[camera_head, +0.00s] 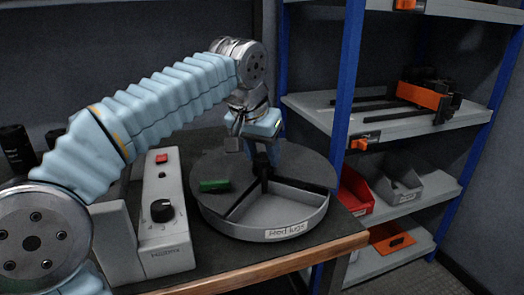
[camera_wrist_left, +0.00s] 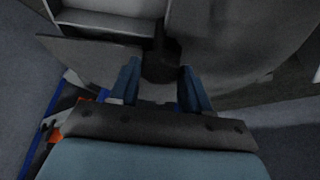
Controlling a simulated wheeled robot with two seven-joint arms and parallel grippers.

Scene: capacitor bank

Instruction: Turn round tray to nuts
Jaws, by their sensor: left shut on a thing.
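The round tray (camera_head: 318,221) stands on the bench, with a dark grey cover over most of its top. An uncovered wedge at its front shows a light grey, seemingly empty compartment (camera_head: 272,208). The rim label below it seems to end in "lugs". My left gripper (camera_head: 262,165) reaches down over the tray from above. It is shut on a dark upright post (camera_head: 264,182) near the tray's middle. The wrist view shows the blue fingers (camera_wrist_left: 160,85) on both sides of this post (camera_wrist_left: 160,60). The covered compartments are hidden. My right gripper is out of view.
A green block (camera_head: 214,186) lies on the cover. A grey control box (camera_head: 160,210) with a red button and black knob stands left of the tray. The bench's wooden edge (camera_head: 290,262) runs in front; a blue-post shelf (camera_head: 345,100) with bins stands at right.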

